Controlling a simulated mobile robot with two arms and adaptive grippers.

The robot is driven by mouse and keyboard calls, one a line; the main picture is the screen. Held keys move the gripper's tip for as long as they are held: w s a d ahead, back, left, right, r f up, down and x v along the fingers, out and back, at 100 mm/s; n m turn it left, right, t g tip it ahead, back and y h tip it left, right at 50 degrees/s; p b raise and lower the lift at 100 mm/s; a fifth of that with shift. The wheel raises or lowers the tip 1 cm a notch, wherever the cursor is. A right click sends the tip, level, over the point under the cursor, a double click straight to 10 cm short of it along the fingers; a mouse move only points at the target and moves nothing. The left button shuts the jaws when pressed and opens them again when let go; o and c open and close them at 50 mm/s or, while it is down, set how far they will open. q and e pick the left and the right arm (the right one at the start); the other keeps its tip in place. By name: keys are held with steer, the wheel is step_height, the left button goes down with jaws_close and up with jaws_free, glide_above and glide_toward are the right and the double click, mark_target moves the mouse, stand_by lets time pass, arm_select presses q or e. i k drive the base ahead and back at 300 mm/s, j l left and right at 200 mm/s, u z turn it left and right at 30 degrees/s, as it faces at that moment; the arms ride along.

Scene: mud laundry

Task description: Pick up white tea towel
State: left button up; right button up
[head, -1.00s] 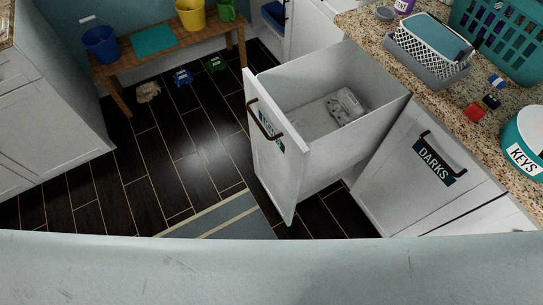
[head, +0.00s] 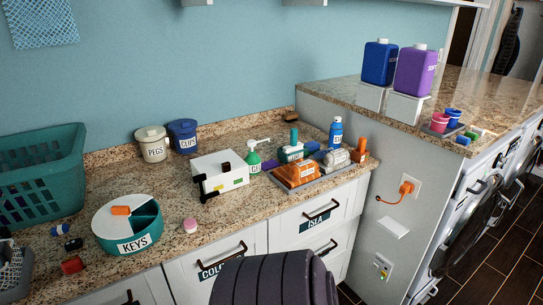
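I cannot make out a white tea towel for certain in the head view. A small whitish bundle (head: 336,159) lies on the grey tray (head: 314,184) on the counter, beside an orange packet (head: 299,174); I cannot tell if it is cloth. Neither of my grippers is in view. A dark ribbed rounded shape at the bottom middle covers part of the drawer fronts.
The granite counter (head: 175,264) holds a teal KEYS caddy (head: 127,239), a white box (head: 221,174), a green basket (head: 40,175) and tubs. A higher counter at right carries blue (head: 380,64) and purple jugs (head: 415,72). Dark floor (head: 505,250) shows at right.

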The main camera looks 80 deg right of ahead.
mark_target(329, 160)
steer(key=z, duration=3.1)
steer(key=i+j+u, duration=0.35)
steer(key=i+u, duration=0.3)
steer(key=i+j, duration=0.05)
